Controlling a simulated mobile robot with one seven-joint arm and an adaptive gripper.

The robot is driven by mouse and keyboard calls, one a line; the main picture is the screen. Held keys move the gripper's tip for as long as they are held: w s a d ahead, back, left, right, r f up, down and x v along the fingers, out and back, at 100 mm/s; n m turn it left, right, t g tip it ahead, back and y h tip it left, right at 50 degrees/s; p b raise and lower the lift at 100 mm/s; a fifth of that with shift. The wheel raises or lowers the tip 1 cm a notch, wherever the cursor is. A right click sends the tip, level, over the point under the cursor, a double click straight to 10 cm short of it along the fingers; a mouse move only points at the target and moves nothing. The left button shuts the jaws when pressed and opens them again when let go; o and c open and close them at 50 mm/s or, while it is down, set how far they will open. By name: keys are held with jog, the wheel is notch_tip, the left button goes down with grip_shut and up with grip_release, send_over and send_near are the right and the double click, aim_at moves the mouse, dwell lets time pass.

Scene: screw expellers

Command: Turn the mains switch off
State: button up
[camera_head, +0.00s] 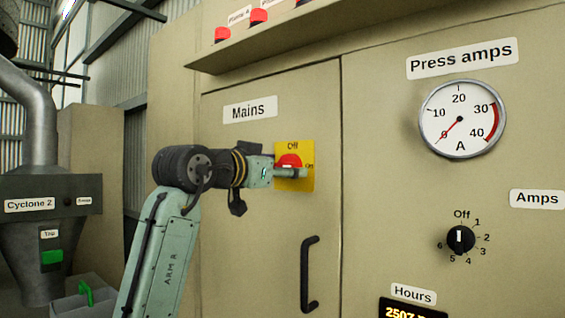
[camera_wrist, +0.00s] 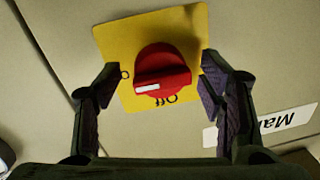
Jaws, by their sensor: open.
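The mains switch is a red rotary knob (camera_wrist: 165,70) on a yellow plate (camera_wrist: 190,20), set in the beige cabinet door under the "Mains" label (camera_head: 250,110). In the wrist view the plate appears upside down, with "Off" below the knob and a partly hidden "On" to its left. The knob's white mark lies at its left end, on the side of the "On" letters. My gripper (camera_wrist: 160,77) is open, with one finger on each side of the knob. I cannot tell whether either finger touches it. In the head view my gripper (camera_head: 285,173) partly covers the knob (camera_head: 289,160).
A black door handle (camera_head: 308,275) stands below and right of the switch. Further right are the press amps dial (camera_head: 462,118) and a black selector knob (camera_head: 460,239). A grey cyclone (camera_head: 50,230) stands at the left.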

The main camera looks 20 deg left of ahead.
jog(key=shift+w, duration=0.15)
jog(key=shift+c, duration=0.2)
grip_shut()
dwell(0.7)
